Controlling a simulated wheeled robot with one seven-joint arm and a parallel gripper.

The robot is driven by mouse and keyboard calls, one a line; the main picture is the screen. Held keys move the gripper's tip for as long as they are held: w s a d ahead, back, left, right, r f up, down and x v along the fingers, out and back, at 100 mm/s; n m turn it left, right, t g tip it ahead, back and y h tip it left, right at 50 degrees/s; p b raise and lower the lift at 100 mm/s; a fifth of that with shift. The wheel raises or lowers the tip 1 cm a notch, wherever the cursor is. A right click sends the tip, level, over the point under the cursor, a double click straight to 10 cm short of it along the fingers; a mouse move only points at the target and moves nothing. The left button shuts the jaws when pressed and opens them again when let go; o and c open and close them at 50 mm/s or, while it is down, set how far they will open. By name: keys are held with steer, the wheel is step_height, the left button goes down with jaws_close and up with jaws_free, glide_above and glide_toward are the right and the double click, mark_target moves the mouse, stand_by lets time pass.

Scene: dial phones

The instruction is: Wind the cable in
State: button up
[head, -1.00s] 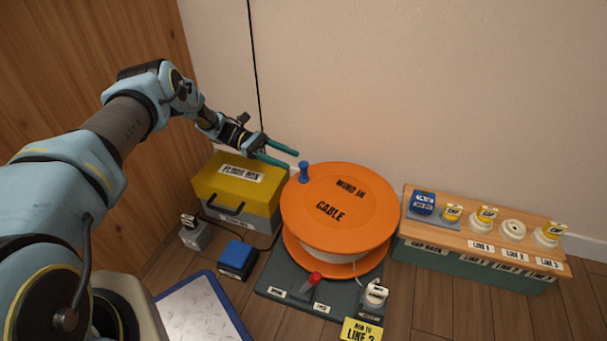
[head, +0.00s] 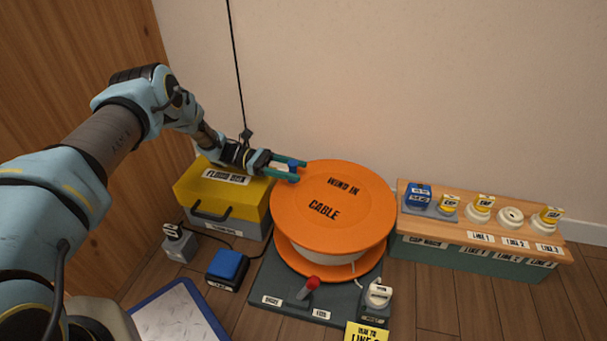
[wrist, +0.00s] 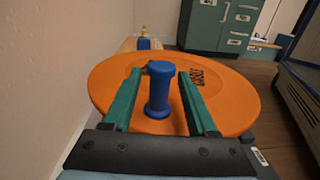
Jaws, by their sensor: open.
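The orange cable reel (head: 335,215) stands on a dark base plate, its top disc marked "WIND IN CABLE". White cable shows between its two discs. A blue crank knob (head: 293,168) stands up at the disc's left rear edge. My gripper (head: 290,170) is at the knob with its green fingers apart. In the wrist view the blue knob (wrist: 159,90) is upright between the two open fingers, with a gap visible on both sides. A red-tipped lever (head: 312,284) is on the front of the base.
A yellow-lidded floor box (head: 215,190) stands left of the reel. A blue block (head: 228,265) and a grey plug block (head: 179,244) are on the floor. A wooden-topped cap rack (head: 480,240) stands right. A white plug (head: 378,294) sits at the base's front right corner.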

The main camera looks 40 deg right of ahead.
mark_target(304, 182)
steer(key=shift+x, duration=1.6)
jaws_close()
